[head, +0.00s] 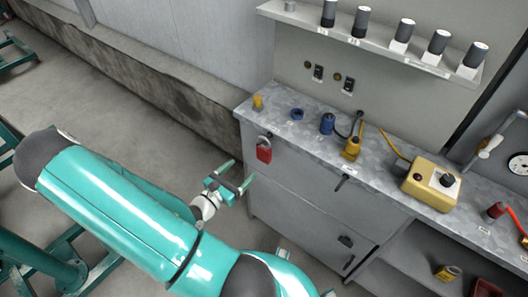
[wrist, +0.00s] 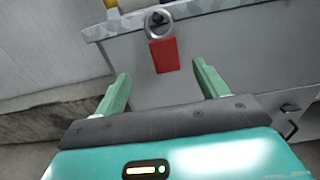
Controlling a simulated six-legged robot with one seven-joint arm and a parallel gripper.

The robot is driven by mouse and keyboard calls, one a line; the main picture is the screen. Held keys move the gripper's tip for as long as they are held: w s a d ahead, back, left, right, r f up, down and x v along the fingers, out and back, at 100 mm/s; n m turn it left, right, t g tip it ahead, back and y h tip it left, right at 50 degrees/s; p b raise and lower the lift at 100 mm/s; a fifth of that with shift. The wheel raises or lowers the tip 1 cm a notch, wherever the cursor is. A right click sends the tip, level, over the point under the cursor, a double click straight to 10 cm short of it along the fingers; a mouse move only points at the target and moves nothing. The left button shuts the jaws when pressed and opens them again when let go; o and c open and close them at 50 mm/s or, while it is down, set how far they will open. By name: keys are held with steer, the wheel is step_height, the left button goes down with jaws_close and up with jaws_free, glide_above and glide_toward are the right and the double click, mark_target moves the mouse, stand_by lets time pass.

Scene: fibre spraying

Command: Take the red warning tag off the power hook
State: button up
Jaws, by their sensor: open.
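The red warning tag (head: 264,152) hangs on the front face of the grey cabinet, just below the left end of the metal worktop. In the wrist view the tag (wrist: 165,54) is a red block under a pale ring (wrist: 158,24), with a dark hook (wrist: 157,18) showing inside the ring. My gripper (head: 239,174) is open and empty, in front of the cabinet and slightly below and left of the tag. In the wrist view the two green fingers of my gripper (wrist: 161,78) point toward the cabinet, with the tag beyond and between them, apart from both.
The worktop (head: 308,128) holds a yellow item (head: 258,102), a blue ring (head: 297,114), a blue cylinder (head: 327,123), a yellow tool (head: 352,146) and a yellow control box (head: 431,186). A cabinet handle (head: 342,183) sticks out right of the tag.

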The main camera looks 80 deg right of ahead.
mark_target(262, 152)
steer(key=x, duration=0.7)
steer(key=shift+s+d, duration=0.25)
steer(key=shift+d, duration=0.05)
steer(key=x, duration=0.5)
steer(key=shift+s+a+f, duration=0.1)
steer(key=shift+s+f, duration=0.05)
steer(key=shift+s, duration=0.05)
steer(key=shift+c, duration=0.4)
steer(key=c, duration=1)
